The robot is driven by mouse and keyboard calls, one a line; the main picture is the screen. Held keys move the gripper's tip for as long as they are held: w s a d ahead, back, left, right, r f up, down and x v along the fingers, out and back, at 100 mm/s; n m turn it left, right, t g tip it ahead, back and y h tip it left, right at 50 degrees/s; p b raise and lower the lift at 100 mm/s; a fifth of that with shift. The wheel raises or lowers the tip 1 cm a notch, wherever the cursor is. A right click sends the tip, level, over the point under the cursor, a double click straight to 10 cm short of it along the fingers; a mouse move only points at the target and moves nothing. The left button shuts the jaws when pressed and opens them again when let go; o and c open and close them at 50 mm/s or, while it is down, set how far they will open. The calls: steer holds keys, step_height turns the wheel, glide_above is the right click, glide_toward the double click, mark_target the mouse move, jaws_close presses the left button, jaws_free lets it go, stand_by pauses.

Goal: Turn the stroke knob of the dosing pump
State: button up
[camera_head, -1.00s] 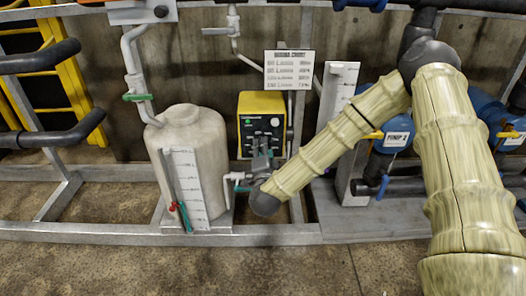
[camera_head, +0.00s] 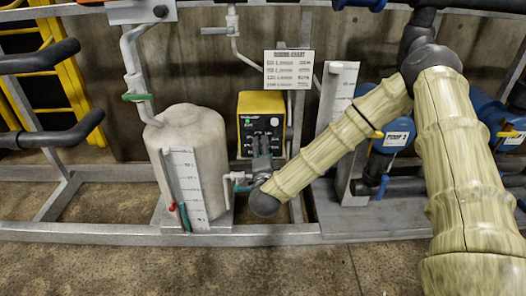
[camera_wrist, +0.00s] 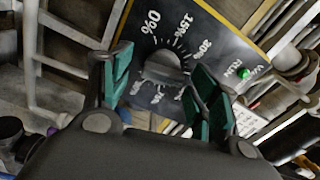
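The dosing pump (camera_head: 262,108) is a yellow-edged box with a dark front, behind and right of the pale tank. Its stroke knob (camera_wrist: 165,68) is a grey round knob with a raised grip bar, set in a dial marked in percent; 0%, 15% and 30% are readable in the wrist view. My gripper (camera_head: 262,146) is in front of the pump's face and hides its lower part. In the wrist view the gripper (camera_wrist: 160,82) is open, with its green-padded fingers apart on either side of the knob. Whether a pad touches the knob I cannot tell.
A green lamp (camera_wrist: 243,73) is lit beside the dial. The pale tank (camera_head: 190,150) with a white scale stands left of the pump. A dosing chart (camera_head: 289,69) hangs above right. A white scaled post (camera_head: 338,100) stands right, near my forearm. Metal frame rails run along the floor.

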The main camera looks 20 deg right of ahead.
steer(key=v, duration=1.2)
stand_by(0.5)
steer(key=s+a+f+n+g+y, duration=0.35)
steer(key=s+f+n, duration=0.2)
steer(key=f, duration=0.65)
steer(key=s+a+f+n+g+y, duration=0.25)
steer(key=s+f+n+g, duration=0.35)
steer(key=f, duration=0.5)
steer(key=s+d+f+n+g, duration=0.2)
steer(key=s+d+f+g, duration=0.15)
steer(key=s, duration=0.55)
steer(key=s+d+f+n+g+h, duration=0.1)
steer(key=s+d+f+n+g, duration=0.2)
steer(key=s, duration=0.5)
steer(key=s+d+f+n+g, duration=0.25)
steer(key=s+f, duration=0.25)
steer(key=s, duration=0.4)
step_height(320, 180, up, 29)
steer(key=t+p, duration=0.1)
steer(key=p, duration=2.8)
steer(key=shift+w+m, duration=0.25)
steer(key=shift+m, duration=0.15)
